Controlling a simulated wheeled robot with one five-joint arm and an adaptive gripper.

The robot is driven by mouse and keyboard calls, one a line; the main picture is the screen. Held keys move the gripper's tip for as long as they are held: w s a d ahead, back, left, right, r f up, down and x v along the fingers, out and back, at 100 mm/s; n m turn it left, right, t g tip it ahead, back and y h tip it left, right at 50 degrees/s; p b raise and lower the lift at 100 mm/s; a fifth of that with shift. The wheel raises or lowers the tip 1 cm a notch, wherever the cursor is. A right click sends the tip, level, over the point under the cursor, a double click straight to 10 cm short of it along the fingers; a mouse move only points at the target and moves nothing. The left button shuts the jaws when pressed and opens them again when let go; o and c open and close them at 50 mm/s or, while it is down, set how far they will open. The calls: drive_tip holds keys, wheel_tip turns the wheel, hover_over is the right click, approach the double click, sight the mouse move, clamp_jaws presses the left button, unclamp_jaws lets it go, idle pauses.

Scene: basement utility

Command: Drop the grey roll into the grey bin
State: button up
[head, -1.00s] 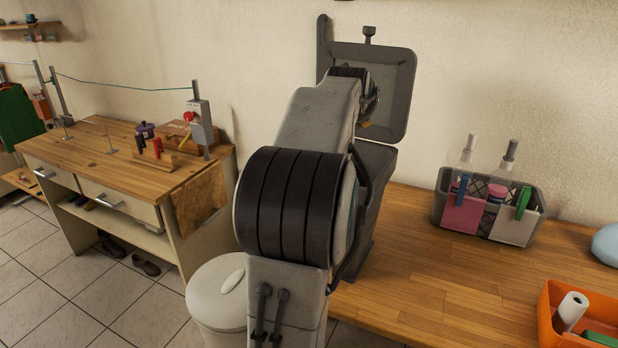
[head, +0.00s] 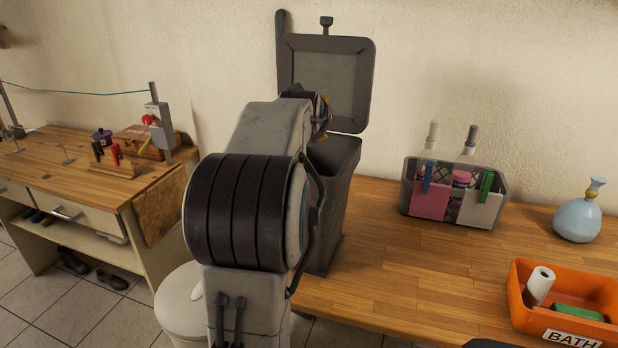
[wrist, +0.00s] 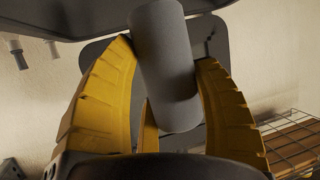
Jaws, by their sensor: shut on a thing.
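In the wrist view my gripper (wrist: 165,85) has its yellow fingers shut on the grey roll (wrist: 168,60), which is held lengthwise between them. In the head view my arm hides most of my gripper and I cannot see the roll. The grey bin (head: 338,185) stands on the wooden counter with its lid (head: 345,85) raised against the wall. My arm reaches in front of the bin's left side, near the top. The dark lid or rim also shows behind the roll in the wrist view.
A grey caddy (head: 453,200) with bottles stands right of the bin. A pale blue vase (head: 577,215) and an orange bin (head: 560,310) with a white roll (head: 539,286) are farther right. A workbench (head: 85,175) is at the left. A white lidded bin (head: 182,305) stands on the floor.

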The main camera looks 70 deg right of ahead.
drive_tip(key=o, duration=1.2)
drive_tip(key=shift+o, duration=0.2)
drive_tip(key=shift+a, duration=0.1)
drive_tip(key=v, duration=1.1)
drive_tip(key=shift+a+r, duration=0.25)
drive_tip(key=shift+a, duration=0.1)
drive_tip(key=shift+s, duration=0.1)
